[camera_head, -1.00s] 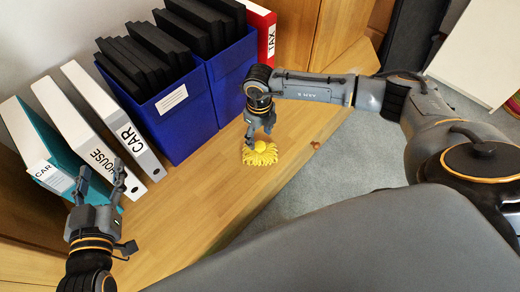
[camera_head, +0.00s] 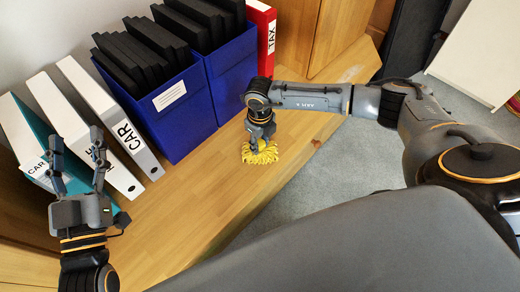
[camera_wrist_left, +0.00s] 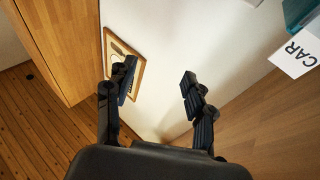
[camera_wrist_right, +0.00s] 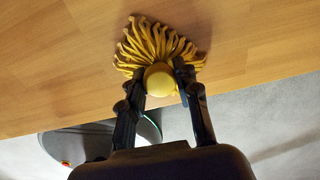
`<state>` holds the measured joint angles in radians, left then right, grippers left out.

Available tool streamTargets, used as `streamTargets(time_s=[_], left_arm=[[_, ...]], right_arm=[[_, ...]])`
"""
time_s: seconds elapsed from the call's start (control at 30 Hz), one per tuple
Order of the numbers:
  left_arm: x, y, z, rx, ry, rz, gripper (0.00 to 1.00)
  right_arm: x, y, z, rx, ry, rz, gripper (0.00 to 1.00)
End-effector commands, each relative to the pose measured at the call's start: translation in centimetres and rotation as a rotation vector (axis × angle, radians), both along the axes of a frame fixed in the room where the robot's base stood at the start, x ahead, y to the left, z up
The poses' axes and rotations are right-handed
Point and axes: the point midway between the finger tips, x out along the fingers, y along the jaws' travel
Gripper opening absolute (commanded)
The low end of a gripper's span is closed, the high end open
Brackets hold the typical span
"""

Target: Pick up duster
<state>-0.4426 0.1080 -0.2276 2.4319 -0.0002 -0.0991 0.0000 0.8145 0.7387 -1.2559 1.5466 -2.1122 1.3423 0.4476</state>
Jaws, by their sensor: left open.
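The yellow duster (camera_head: 262,153) lies on the wooden shelf top, with its fringe spread out. Its round yellow handle knob (camera_wrist_right: 160,81) is between the two fingers of my right gripper (camera_wrist_right: 160,72), which also shows in the head view (camera_head: 257,143), coming down over the duster. The fingers are close on both sides of the knob; whether they press on it I cannot tell. The fringe (camera_wrist_right: 158,45) shows beyond the fingertips in the right wrist view. My left gripper (camera_head: 76,140) is open and empty, in front of the binders at the left.
Blue file boxes (camera_head: 180,115) with black folders stand behind the duster, beside a red TAX binder (camera_head: 264,30). White binders (camera_head: 125,130) and a teal one (camera_head: 25,135) stand at the left. The shelf's front edge is close to the duster, with carpet (camera_head: 335,170) beyond.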

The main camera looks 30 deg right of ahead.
Motion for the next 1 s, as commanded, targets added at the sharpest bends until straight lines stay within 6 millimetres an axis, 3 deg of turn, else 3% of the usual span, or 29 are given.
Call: streamTargets(time_s=[0.03,0.1,0.53,0.77,1.0], left_arm=[[0.0,0.0,0.0,0.0,0.0,0.0,0.54],[0.0,0.0,0.0,0.0,0.001,0.0,0.54],[0.2,0.0,-0.6,0.011,0.04,0.002,0.54],[0.6,0.5,-4.1,0.064,0.244,0.015,0.54],[-0.9,1.8,-10.4,0.152,0.591,0.037,0.54]], right_arm=[[0.0,0.0,0.0,0.0,0.0,0.0,0.1],[0.0,0.0,0.0,0.0,0.0,0.0,0.0],[0.0,0.0,0.8,0.0,-0.001,0.0,0.0],[0.0,0.0,3.7,0.001,-0.002,0.002,0.0],[-2.8,1.4,7.2,0.002,-0.002,0.003,0.0]])
